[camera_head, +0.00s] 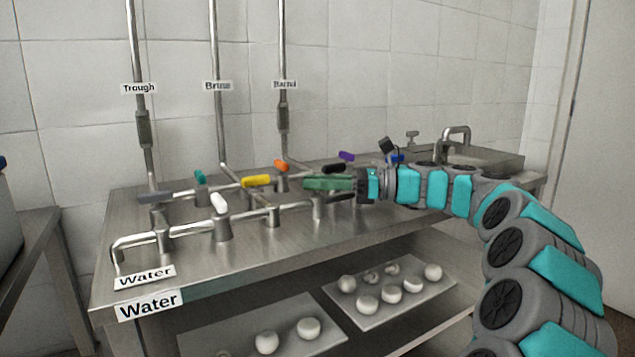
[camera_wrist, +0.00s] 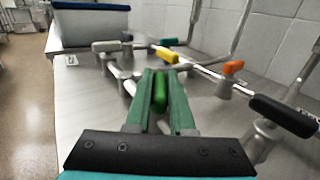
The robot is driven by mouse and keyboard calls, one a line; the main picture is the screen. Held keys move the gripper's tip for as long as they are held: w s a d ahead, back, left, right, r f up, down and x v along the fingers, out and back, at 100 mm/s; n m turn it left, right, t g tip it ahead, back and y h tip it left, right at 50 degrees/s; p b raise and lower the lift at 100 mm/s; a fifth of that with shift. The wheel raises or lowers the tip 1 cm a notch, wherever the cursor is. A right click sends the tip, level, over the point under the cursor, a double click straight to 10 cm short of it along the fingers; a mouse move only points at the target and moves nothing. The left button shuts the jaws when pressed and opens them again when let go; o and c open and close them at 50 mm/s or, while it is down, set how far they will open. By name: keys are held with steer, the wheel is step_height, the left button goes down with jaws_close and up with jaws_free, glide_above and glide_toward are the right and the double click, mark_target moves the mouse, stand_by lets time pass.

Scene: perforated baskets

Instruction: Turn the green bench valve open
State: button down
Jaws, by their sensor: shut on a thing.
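The green bench valve handle (camera_wrist: 160,95) shows in the wrist view between the two green fingers of my gripper (camera_wrist: 160,76). It lies lengthwise along the fingers, pointing away from the wrist. My gripper is shut on it. In the head view my gripper (camera_head: 309,183) reaches in from the right, level above the steel bench, and its green fingers hide most of the handle. A metal valve body (camera_head: 318,207) stands just below the fingers on the front pipe line.
A black handle (camera_wrist: 283,116) is close to my gripper's right. A sink (camera_head: 480,158) is at the far right.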

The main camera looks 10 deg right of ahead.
steer(key=shift+n+g+y, duration=0.3)
steer(key=shift+n+g, duration=0.8)
steer(key=shift+g, duration=0.4)
steer(key=shift+r+n+g, duration=0.15)
steer(key=shift+n+g, duration=0.15)
steer(key=shift+g, duration=0.4)
steer(key=c, duration=0.8)
jaws_free()
